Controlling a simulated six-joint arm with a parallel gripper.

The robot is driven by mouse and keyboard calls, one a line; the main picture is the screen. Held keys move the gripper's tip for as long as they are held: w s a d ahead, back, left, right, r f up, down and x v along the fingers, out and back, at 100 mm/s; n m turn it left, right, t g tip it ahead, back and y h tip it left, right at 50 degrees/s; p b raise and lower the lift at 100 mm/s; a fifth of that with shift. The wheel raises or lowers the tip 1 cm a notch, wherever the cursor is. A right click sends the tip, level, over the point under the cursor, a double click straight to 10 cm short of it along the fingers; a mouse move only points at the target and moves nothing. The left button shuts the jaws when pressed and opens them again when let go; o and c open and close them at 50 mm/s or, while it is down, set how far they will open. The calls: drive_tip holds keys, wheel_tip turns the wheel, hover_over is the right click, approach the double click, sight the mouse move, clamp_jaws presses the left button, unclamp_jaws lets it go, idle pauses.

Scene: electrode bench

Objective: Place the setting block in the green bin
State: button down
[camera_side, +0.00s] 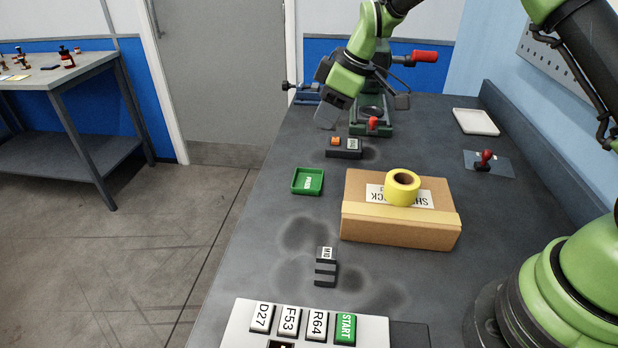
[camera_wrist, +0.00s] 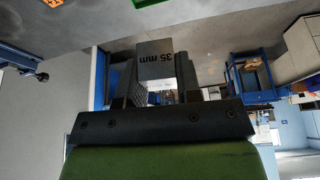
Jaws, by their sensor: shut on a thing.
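The setting block (camera_wrist: 155,60) is a grey metal block marked "35 mm". In the wrist view it sits between the fingers of my gripper (camera_wrist: 155,88), which is shut on it. In the side view my gripper (camera_side: 332,106) is raised at the back of the bench, and the grey block (camera_side: 326,117) shows faintly below it, left of the green machine. The green bin (camera_side: 307,193) is a small shallow open tray on the bench, nearer the camera than my gripper. A green edge (camera_wrist: 147,3) shows at the top of the wrist view.
A dark holder (camera_side: 344,154) with an orange piece stands between my gripper and the bin. A cardboard box (camera_side: 400,232) with a yellow tape roll (camera_side: 402,187) is right of the bin. A dark block stand (camera_side: 325,269) and a button panel (camera_side: 240,325) are in front.

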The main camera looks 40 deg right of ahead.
drive_tip(key=w+a+f+n+g+y, duration=0.1)
drive_tip(key=w+f+n, duration=0.2)
drive_tip(key=f+n, duration=0.1)
drive_tip(key=n, duration=0.2)
approach(302, 184)
drive_tip(key=shift+g, duration=0.3)
drive_tip(key=x, duration=0.6)
drive_tip(key=shift+w+a+f, duration=0.1)
drive_tip(key=shift+w, duration=0.25)
drive_tip(key=shift+f, duration=0.1)
drive_tip(key=c, duration=1.1)
unclamp_jaws()
drive_tip(key=v, duration=1.2)
drive_tip(key=shift+m, duration=0.3)
